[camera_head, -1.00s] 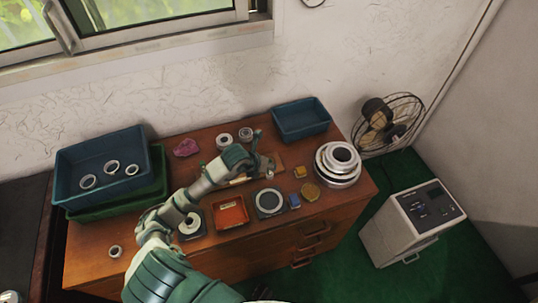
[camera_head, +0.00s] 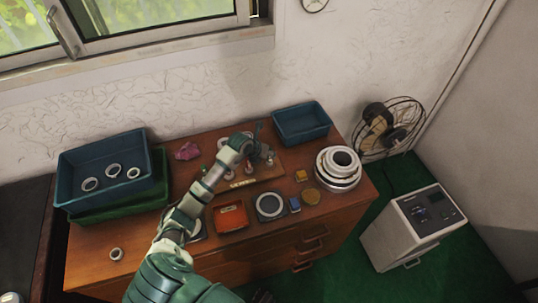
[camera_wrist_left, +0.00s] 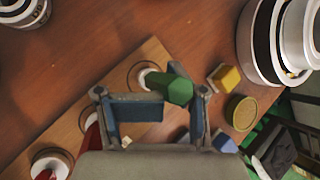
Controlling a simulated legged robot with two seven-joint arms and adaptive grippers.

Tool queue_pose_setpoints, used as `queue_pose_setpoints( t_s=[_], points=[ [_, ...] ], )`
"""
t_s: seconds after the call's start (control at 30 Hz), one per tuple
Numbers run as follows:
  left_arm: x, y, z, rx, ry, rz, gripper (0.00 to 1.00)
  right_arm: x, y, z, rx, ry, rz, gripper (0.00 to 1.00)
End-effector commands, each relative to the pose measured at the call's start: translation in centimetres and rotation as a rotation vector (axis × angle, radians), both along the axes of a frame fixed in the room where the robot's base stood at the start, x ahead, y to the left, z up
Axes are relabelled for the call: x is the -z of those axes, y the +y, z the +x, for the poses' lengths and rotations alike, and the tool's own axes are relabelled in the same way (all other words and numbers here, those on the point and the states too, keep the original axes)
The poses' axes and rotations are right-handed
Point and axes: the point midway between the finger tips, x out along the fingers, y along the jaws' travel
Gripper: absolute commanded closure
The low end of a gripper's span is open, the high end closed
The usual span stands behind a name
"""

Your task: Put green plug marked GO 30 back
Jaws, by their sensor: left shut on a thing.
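The green plug (camera_wrist_left: 172,88) shows in the left wrist view with its pale lower end (camera_wrist_left: 149,78) over a circle marked on the wooden board (camera_wrist_left: 142,58). I cannot tell whether that end sits in the board or is just above it. No lettering is readable on it. My left gripper (camera_wrist_left: 165,108) is shut on the green plug. In the head view this gripper (camera_head: 255,146) is over the back of the board (camera_head: 262,185), and it hides the plug there. Other plugs with pale ends (camera_wrist_left: 50,162) stand on the board. My right gripper is not in view.
Stacked white rings (camera_head: 338,165) stand right of the board, near a yellow block (camera_head: 301,175) and a brass disc (camera_head: 311,196). A blue bin (camera_head: 302,122) is behind right, another bin (camera_head: 112,162) with rings at left. A red tray (camera_head: 230,216) lies in front.

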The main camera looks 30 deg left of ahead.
Motion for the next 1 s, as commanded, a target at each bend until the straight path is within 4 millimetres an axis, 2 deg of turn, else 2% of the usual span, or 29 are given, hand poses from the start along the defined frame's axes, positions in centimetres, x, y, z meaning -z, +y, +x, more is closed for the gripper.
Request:
queue_pose_setpoints(
  t_s=[0.03,0.1,0.2,0.5,0.63,1.0],
  points=[
    [0.1,0.0,0.0,0.001,0.002,0.000,0.59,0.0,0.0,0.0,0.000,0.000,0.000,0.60],
    [0.1,0.0,0.0,0.000,0.003,-0.001,0.42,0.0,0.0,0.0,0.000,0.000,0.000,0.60],
    [0.1,0.1,0.0,0.000,0.002,-0.001,0.21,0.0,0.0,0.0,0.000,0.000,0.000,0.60],
    [0.1,0.1,-0.1,0.000,0.002,-0.001,0.21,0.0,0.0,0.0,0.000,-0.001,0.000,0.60],
    [-0.7,0.4,-0.6,-0.001,0.000,0.000,0.21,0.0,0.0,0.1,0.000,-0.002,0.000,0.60],
    [-6.9,1.8,-5.1,-0.001,0.001,0.003,0.21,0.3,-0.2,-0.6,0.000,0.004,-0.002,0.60]
  ],
)
